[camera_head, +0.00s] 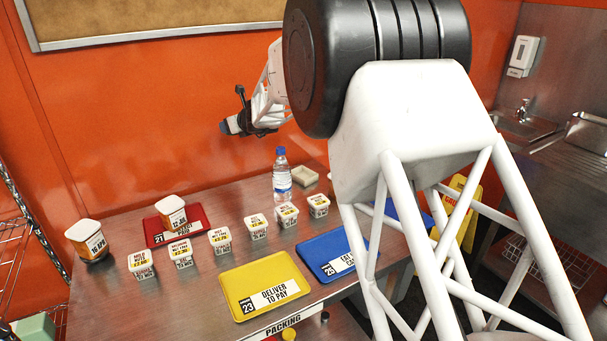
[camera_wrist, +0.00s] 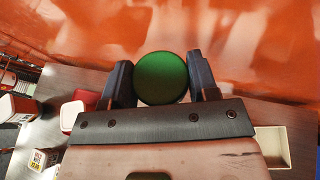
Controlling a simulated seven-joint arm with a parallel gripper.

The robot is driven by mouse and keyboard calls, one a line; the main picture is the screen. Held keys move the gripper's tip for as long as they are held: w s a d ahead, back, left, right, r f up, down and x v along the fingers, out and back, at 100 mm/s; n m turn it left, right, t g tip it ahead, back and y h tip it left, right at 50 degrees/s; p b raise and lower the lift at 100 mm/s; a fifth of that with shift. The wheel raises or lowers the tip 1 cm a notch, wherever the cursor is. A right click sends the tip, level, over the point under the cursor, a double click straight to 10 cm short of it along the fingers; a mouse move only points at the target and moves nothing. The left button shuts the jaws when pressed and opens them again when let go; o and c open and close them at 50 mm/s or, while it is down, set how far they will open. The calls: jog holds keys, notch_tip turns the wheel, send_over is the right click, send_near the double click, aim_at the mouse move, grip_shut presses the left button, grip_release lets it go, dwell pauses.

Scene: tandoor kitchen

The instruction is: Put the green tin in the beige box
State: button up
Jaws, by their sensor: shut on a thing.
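In the wrist view my gripper (camera_wrist: 161,80) is shut on the green tin (camera_wrist: 162,78), whose round green top shows between the two dark fingers. In the head view my gripper (camera_head: 229,126) is up in the air near the orange wall, above the back of the metal table; I cannot make out the tin there. The beige box (camera_head: 304,183) is a small open tray at the back of the table, right of the water bottle. It also shows in the wrist view (camera_wrist: 272,148) at the lower right, partly cut by my gripper body, and its visible inside looks empty.
A water bottle (camera_head: 281,178) stands just left of the box. Several small labelled tubs (camera_head: 220,242) stand in a row. A red tray (camera_head: 155,232), a yellow tray (camera_head: 245,289) and a blue tray (camera_head: 322,249) lie on the table. My arm hides the table's right part.

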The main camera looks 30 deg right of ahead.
jog(key=d+f+n+g+y, duration=0.2)
jog(key=d+n+y, duration=0.2)
jog(key=d, duration=0.9)
jog(key=s+d+f+n+g+y, duration=0.2)
jog(key=s+d+f, duration=0.1)
jog(key=d, duration=0.4)
jog(key=s+d+f+n+g+y, duration=0.2)
jog(key=s+d+f+n, duration=0.1)
jog(key=d, duration=0.5)
jog(key=shift+s+f+g, duration=0.3)
jog(key=shift+s+f, duration=0.3)
jog(key=shift+s, duration=0.25)
jog(key=shift+f, duration=2.5)
jog(key=shift+f, duration=0.1)
jog(key=shift+f, duration=2.4)
